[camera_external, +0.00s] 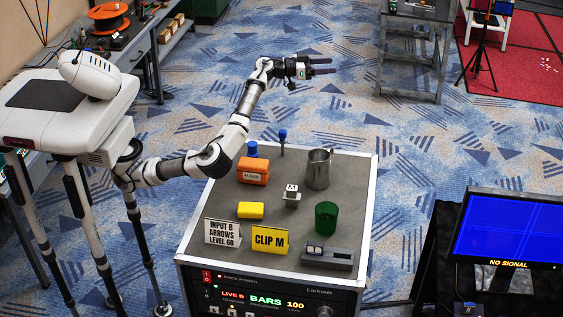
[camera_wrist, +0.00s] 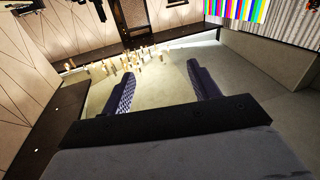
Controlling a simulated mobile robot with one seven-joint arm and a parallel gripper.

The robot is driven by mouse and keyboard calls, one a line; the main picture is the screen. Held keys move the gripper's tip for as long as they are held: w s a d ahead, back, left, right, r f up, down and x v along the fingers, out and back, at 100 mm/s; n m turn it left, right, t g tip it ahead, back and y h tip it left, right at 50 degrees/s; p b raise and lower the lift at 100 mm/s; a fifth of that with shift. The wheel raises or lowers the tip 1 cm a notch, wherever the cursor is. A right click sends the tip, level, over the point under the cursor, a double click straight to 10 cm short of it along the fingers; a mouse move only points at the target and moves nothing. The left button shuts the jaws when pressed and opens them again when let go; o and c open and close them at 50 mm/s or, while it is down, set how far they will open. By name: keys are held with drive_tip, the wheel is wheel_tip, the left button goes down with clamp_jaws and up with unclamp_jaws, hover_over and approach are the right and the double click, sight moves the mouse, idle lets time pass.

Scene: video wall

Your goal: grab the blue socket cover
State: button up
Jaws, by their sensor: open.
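A small blue piece (camera_external: 252,148) stands behind the orange box on the grey top of the equipment case (camera_external: 333,235). A second, slimmer upright item with a blue top (camera_external: 282,134) stands to its right, near the case's back edge. I cannot tell for certain which is the socket cover. My gripper (camera_external: 332,66) is open and empty, raised above and beyond the back of the case, fingers pointing right. In the wrist view the two dark ribbed fingers (camera_wrist: 160,70) are apart with nothing between them; no blue piece shows there.
The case top also holds an orange box (camera_external: 253,171), metal mug (camera_external: 318,168), white cube (camera_external: 291,196), yellow block (camera_external: 250,210), green cup (camera_external: 326,218), grey device (camera_external: 328,258) and two signs, white (camera_external: 222,232) and yellow (camera_external: 270,240). A monitor (camera_external: 508,228) stands right.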

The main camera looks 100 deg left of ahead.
drive_tip(key=s+a+r+n+g+y+b, duration=0.1)
drive_tip(key=s+a+r+n+g+y, duration=0.4)
drive_tip(key=s+r+n+y, duration=0.75)
drive_tip(key=s+a+f+n+g+y+b, duration=0.1)
drive_tip(key=s+a+f+n+g+y, duration=0.15)
drive_tip(key=s+n+g, duration=0.55)
drive_tip(key=s+a+f+n+g+y, duration=0.1)
drive_tip(key=s+f+n+g, duration=0.15)
drive_tip(key=n+g, duration=0.7)
drive_tip(key=n+t+h+b, duration=0.2)
drive_tip(key=n+t+h, duration=0.4)
drive_tip(key=n+h, duration=1.05)
hover_over(253, 151)
drive_tip(key=s, duration=0.1)
drive_tip(key=f+m+h, duration=0.1)
drive_tip(key=f, duration=0.7)
drive_tip(key=f+m+h, duration=0.1)
drive_tip(key=f, duration=0.7)
drive_tip(key=a+f+m+h, duration=0.1)
drive_tip(key=f, duration=0.7)
drive_tip(key=shift+f+h, duration=0.25)
drive_tip(key=shift+h, duration=0.1)
drive_tip(key=f, duration=0.7)
drive_tip(key=shift+w+a+f, duration=0.2)
drive_tip(key=shift+a+f, duration=0.15)
drive_tip(key=shift+f+p, duration=0.7)
drive_tip(key=shift+f, duration=2.05)
